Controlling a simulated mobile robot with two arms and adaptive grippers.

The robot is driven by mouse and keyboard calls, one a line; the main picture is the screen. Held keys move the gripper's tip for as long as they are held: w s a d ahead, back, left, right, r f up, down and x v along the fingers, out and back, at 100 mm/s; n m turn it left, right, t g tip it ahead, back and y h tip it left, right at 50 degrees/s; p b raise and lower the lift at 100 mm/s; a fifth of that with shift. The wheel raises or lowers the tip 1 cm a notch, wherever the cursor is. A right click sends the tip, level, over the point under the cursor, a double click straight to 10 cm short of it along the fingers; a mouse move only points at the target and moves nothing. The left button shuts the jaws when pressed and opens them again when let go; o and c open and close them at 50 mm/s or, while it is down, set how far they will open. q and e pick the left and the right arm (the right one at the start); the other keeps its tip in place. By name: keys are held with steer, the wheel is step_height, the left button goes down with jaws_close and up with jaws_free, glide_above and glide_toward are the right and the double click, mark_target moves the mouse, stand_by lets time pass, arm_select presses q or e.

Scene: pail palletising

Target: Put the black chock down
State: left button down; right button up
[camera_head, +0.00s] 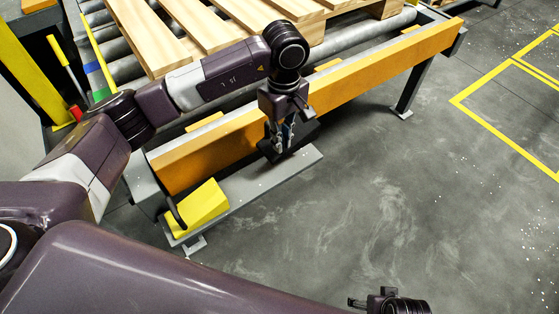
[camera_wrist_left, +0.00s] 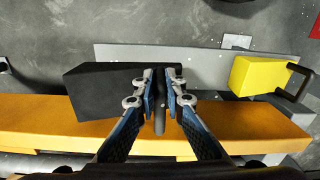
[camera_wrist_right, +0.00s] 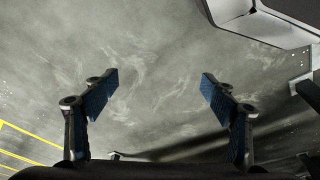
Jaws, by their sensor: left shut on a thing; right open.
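The black chock (camera_head: 303,136) is a dark wedge at the orange conveyor rail, over the right part of the grey shelf (camera_head: 245,196). My left gripper (camera_head: 281,143) is shut on it from above. In the left wrist view the black chock (camera_wrist_left: 95,88) extends to the left of the fingers (camera_wrist_left: 162,95), which close on its dark handle (camera_wrist_left: 160,118). The grey shelf (camera_wrist_left: 205,62) shows beyond it. I cannot tell whether its underside touches the shelf. My right gripper (camera_wrist_right: 155,92) is open and empty above bare floor; it also shows in the head view (camera_head: 366,302).
A yellow chock (camera_head: 207,203) with a dark handle sits on the shelf's left end. The orange rail (camera_head: 345,97) runs beside the roller conveyor, which bears a wooden pallet (camera_head: 180,30). The floor to the right is clear, with yellow lines (camera_head: 495,70).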

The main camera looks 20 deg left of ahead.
mark_target(282, 155)
arm_select(q)
step_height(282, 155, down, 8)
steer(key=shift+r+b, duration=0.2)
steer(key=shift+b, duration=0.15)
steer(key=shift+f, duration=0.35)
arm_select(e)
steer(key=r, duration=0.3)
steer(key=shift+w+r, duration=0.15)
steer(key=shift+w, duration=0.15)
arm_select(q)
steer(key=c, duration=2)
jaws_free()
arm_select(e)
steer(key=shift+r, duration=0.15)
steer(key=shift+r, duration=0.1)
arm_select(q)
step_height(282, 155, up, 12)
steer(key=shift+r+p, duration=0.1)
steer(key=shift+p, duration=0.5)
arm_select(e)
steer(key=f, duration=0.4)
steer(key=shift+s+f, duration=0.4)
